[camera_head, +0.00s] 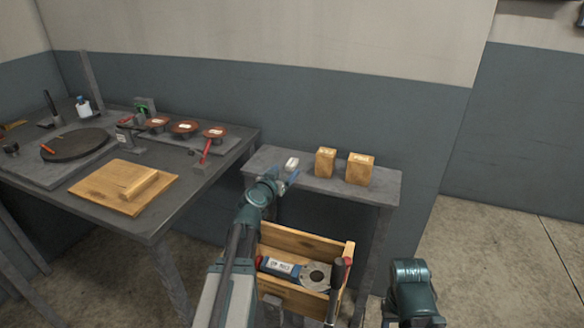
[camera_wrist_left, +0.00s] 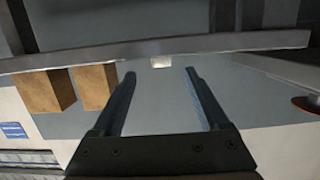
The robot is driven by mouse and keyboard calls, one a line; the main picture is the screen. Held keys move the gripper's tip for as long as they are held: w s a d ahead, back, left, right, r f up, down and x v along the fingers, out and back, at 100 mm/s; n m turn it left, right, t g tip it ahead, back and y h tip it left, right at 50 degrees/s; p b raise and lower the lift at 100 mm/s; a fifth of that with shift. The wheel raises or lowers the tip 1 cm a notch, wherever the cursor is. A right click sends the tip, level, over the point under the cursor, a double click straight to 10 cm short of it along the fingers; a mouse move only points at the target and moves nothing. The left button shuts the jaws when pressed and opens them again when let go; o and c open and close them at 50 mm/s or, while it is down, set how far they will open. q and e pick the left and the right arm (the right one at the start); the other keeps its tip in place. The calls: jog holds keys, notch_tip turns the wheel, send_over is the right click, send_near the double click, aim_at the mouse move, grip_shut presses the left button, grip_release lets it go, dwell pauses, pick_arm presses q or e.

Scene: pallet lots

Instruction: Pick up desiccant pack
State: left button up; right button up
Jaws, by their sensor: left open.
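A small white pack (camera_head: 292,163), which looks like the desiccant pack, lies near the left end of a narrow grey shelf table (camera_head: 317,184). My left gripper (camera_head: 289,179) is open and empty, just in front of and below the pack in the head view. In the left wrist view the pack (camera_wrist_left: 160,62) shows at the shelf edge, between and beyond the two dark fingertips (camera_wrist_left: 160,74). The fingers look apart from it. My right gripper does not show; only part of my right arm is at the lower right.
Two tan boxes (camera_head: 325,162) (camera_head: 360,169) stand right of the pack. A wooden crate (camera_head: 272,299) with tools sits below, in front of the shelf. A dark workbench (camera_head: 150,222) with a wooden board (camera_head: 90,187) and red-topped discs (camera_head: 184,127) is at left.

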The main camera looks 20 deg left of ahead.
aim_at(290, 164)
pick_arm(q)
jog(key=w, duration=0.2)
jog(key=w+f, duration=0.1)
jog(key=w, duration=0.2)
jog(key=w+b, duration=0.1)
jog(key=w, duration=0.2)
jog(key=shift+a+f, duration=0.2)
jog(key=shift+a, duration=0.2)
jog(key=shift+s, duration=0.1)
grip_shut()
